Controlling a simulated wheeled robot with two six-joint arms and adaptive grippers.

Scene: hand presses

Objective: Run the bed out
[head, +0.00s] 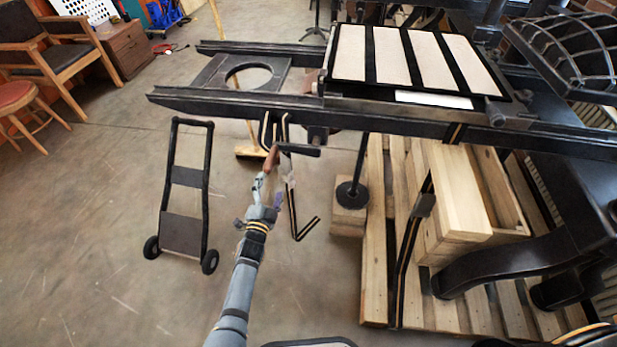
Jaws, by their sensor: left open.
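The press bed (418,62) is a dark flat carriage with pale panels between black bars. It sits on two long dark rails (400,120), towards their right part. A dark crank (300,150) hangs at the near rail, with a brown wooden handle (271,160) pointing down. My left gripper (264,183) is open just below the handle, its fingertips close to it; I cannot tell whether they touch. My right gripper is out of view.
A hand truck (186,200) stands left of my arm. A wooden pallet (375,270) with a wooden box (452,200) lies at the right. Black-and-tan bent bars (303,228) hang right of my gripper. The left rail end holds a plate with a round hole (213,73). Floor at lower left is clear.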

